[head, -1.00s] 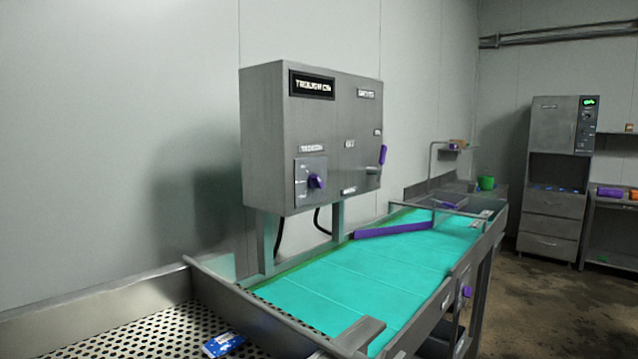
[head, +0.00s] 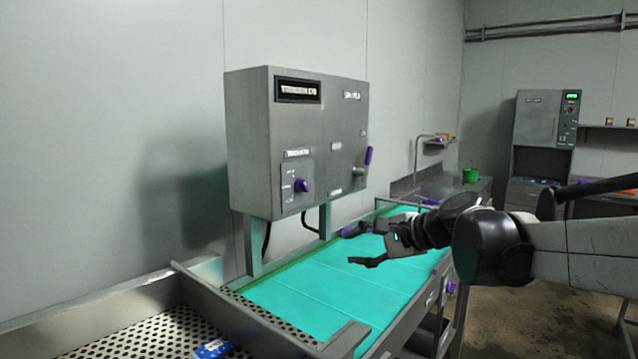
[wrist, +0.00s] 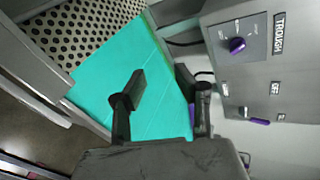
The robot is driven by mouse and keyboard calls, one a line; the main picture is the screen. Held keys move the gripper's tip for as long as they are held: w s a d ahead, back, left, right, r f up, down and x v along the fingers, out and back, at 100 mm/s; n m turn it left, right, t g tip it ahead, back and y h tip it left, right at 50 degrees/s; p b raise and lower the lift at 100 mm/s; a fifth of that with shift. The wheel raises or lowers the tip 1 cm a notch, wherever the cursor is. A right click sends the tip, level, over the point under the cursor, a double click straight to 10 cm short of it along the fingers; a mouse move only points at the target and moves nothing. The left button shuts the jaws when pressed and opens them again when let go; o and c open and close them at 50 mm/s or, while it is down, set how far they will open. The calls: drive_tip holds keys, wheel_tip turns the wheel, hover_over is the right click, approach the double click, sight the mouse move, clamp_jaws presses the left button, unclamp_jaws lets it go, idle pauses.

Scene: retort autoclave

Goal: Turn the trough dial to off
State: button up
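The trough dial (head: 301,186) is a small purple knob on a square plate at the lower left of the grey control box's front. It also shows in the wrist view (wrist: 237,45), at the upper right. A "TROUGH" label sits by its plate. Its exact setting is too small to read. My gripper (head: 350,247) is over the teal trough, to the right of and lower than the dial, apart from it. In the wrist view its two dark fingers (wrist: 160,85) are spread with nothing between them.
The grey control box (head: 258,150) stands on posts above the teal trough (head: 310,300). A purple-handled lever (head: 368,156) juts from the box's right side. A perforated metal tray (head: 150,335) with a blue packet (head: 212,348) lies at front left. Space before the dial looks clear.

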sight(306, 186)
drive_tip(key=w+a+r+m+t+y+p, duration=0.1)
drive_tip(key=w+r+m+y, duration=0.2)
drive_tip(key=w, duration=0.6)
drive_tip(key=w+r+m+t+y+p, duration=0.15)
drive_tip(key=w+r+m, duration=0.25)
drive_tip(key=w, duration=0.5)
drive_tip(key=p+x, duration=0.1)
drive_tip(key=x, duration=0.5)
drive_tip(key=p+x, duration=0.1)
drive_tip(key=x, duration=0.6)
drive_tip(key=shift+s+a+f+p, duration=0.1)
drive_tip(key=shift+s+a+p, duration=0.1)
drive_tip(key=shift+a+p, duration=0.1)
clamp_jaws()
